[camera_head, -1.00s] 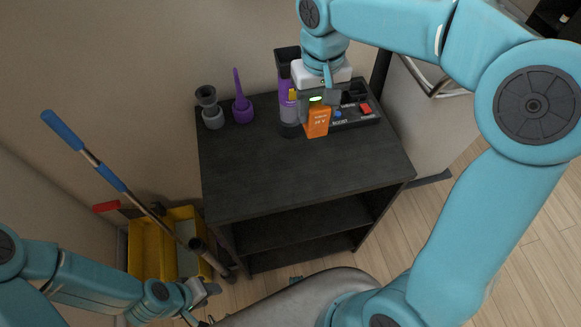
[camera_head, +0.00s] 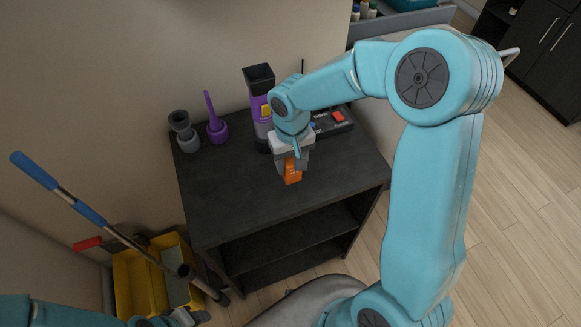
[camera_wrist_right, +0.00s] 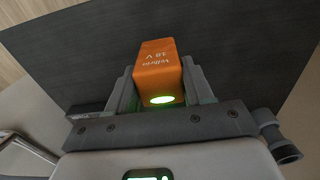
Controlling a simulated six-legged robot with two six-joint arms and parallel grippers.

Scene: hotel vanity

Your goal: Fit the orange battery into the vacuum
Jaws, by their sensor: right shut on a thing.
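The orange battery (camera_head: 293,175) is held by my right gripper (camera_head: 292,160) over the dark cabinet top, in front of the vacuum. In the right wrist view the battery (camera_wrist_right: 157,65) sits between the two grey fingers, with a green glow at its near end. The vacuum (camera_head: 260,125), purple and grey with a dark top, stands upright at the back of the cabinet. My right arm hides part of it, and I cannot make out its battery slot. My left gripper (camera_head: 187,317) is partly cut off at the bottom edge; its jaws are unclear.
A dark charger box (camera_head: 333,122) with a red button lies right of the vacuum. A grey nozzle (camera_head: 184,132) and a purple tool (camera_head: 215,122) stand at the back left. The cabinet top's front (camera_head: 240,205) is clear. A yellow bucket (camera_head: 140,280) stands on the floor left.

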